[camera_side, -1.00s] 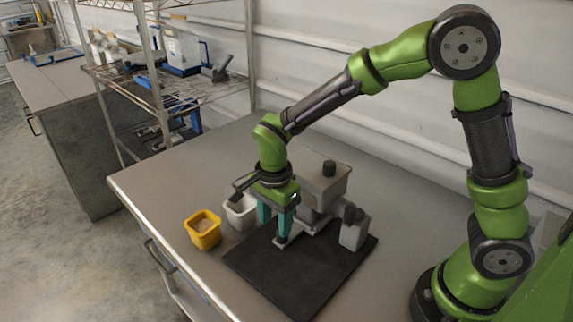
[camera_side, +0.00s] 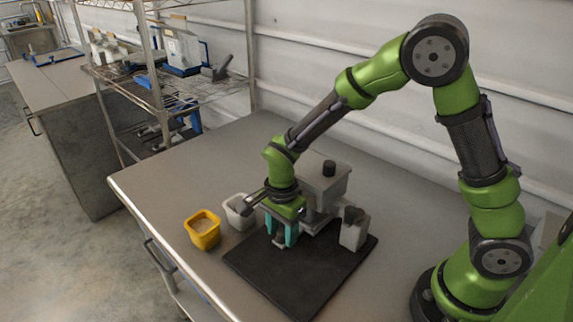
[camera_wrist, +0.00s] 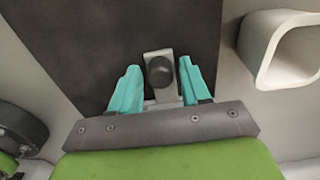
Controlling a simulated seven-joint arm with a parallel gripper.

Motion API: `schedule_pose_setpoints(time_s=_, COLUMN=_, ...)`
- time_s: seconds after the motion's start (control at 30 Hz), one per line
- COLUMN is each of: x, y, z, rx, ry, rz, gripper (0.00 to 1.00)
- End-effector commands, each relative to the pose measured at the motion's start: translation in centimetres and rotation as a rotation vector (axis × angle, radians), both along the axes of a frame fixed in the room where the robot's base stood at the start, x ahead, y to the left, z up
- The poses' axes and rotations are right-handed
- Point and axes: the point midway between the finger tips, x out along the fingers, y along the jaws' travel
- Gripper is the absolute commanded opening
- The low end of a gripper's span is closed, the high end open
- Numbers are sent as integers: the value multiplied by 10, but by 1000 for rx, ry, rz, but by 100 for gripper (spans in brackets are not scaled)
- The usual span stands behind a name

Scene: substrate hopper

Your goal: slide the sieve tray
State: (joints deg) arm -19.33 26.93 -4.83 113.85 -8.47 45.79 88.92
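The grey hopper (camera_side: 325,185) with a black knob on its lid stands at the back of a dark mat. The sieve tray's grey handle plate with a round dark knob (camera_wrist: 160,71) shows in the wrist view, and its front end (camera_side: 279,241) shows low at the fingers in the side view. My gripper (camera_wrist: 160,75) has its teal fingers on either side of this knob, with gaps visible, so it is open and not clamped. In the side view my gripper (camera_side: 283,238) is low over the mat in front of the hopper. The rest of the tray is hidden.
A yellow bin (camera_side: 203,238) with pale contents and a white bin (camera_side: 238,217) stand left of the dark mat (camera_side: 300,275). A grey block-like container (camera_side: 354,232) stands right of the hopper. The mat's front is clear.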

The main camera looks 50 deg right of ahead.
Motion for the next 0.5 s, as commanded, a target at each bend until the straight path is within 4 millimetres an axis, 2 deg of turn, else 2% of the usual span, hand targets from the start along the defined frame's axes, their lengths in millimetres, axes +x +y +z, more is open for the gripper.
schedule_pose_setpoints(time_s=0.03, x=0, y=0, z=0, rx=0, ry=0, rz=0, gripper=38)
schedule_pose_setpoints(time_s=0.2, x=0, y=0, z=0, rx=0, ry=0, rz=0, gripper=13)
schedule_pose_setpoints(time_s=0.5, x=0, y=2, z=0, rx=0, ry=0, rz=1, gripper=12)
